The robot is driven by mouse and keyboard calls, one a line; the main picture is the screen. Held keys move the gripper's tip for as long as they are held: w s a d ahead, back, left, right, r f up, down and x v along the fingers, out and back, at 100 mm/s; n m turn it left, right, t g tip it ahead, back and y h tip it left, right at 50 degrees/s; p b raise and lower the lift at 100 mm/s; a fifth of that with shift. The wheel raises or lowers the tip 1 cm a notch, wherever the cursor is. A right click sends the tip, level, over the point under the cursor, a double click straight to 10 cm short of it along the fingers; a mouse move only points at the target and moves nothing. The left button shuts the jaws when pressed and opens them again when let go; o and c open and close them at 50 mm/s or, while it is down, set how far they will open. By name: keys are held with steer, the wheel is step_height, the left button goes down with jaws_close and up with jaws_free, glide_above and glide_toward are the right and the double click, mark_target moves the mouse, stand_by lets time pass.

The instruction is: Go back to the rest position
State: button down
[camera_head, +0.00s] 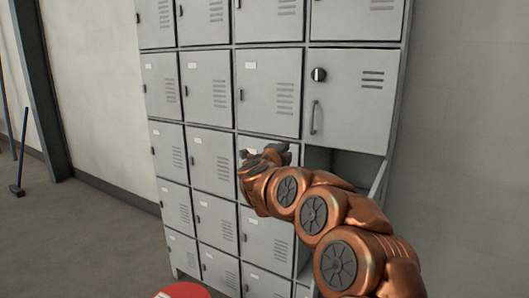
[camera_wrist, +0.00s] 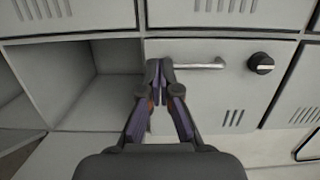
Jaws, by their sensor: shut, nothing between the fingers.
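My gripper (camera_head: 278,151) is shut and empty, in front of the grey locker (camera_head: 212,160). In the wrist view its fingertips (camera_wrist: 159,66) meet beside one end of the bar handle (camera_wrist: 195,66) of a closed door. That handle also shows in the head view (camera_head: 315,118), above and right of my gripper. I cannot tell whether the fingertips touch the door. My copper arm reaches up from the lower right and hides part of the locker.
A black knob (camera_head: 319,75) is on the closed door. Below that door is an open compartment (camera_head: 345,164), its door (camera_head: 379,184) swung out at the right near my arm. A red round thing (camera_head: 183,291) is at the bottom edge.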

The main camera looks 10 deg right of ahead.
steer(key=s+a+r+n+t+y, duration=0.1)
steer(key=s+a+n+y, duration=0.1)
steer(key=a+n+y, duration=0.35)
steer(key=s+a+r+n+y, duration=0.2)
steer(key=s+a+n+y, duration=0.15)
steer(key=a, duration=0.25)
steer(key=s+a+f+n+g+y, duration=0.2)
steer(key=s+a+f+n+y, duration=0.15)
steer(key=s, duration=0.25)
steer(key=s+a+f+n+g+y, duration=0.2)
steer(key=s+a+f+n+g, duration=0.15)
steer(key=s+n, duration=0.2)
steer(key=s+d+f+n+g+h, duration=0.1)
steer(key=s+d+f+n+g, duration=0.1)
steer(key=s+f, duration=0.35)
steer(key=s+d+f+n+g, duration=0.1)
steer(key=s+f+g, duration=0.15)
steer(key=s, duration=0.65)
steer(key=s+d+f+n+g+h, duration=0.15)
steer(key=s+f, duration=0.25)
steer(key=s, duration=0.4)
steer(key=s+d+f+g+h, duration=0.1)
steer(key=s+d+f+g, duration=0.1)
steer(key=s+d, duration=0.2)
steer(key=s+d+f+g+h, duration=0.1)
steer(key=s+d, duration=0.3)
steer(key=s, duration=0.7)
steer(key=s+d+f+n+g+h, duration=0.1)
steer(key=s+d+f+g, duration=0.3)
steer(key=s, duration=0.4)
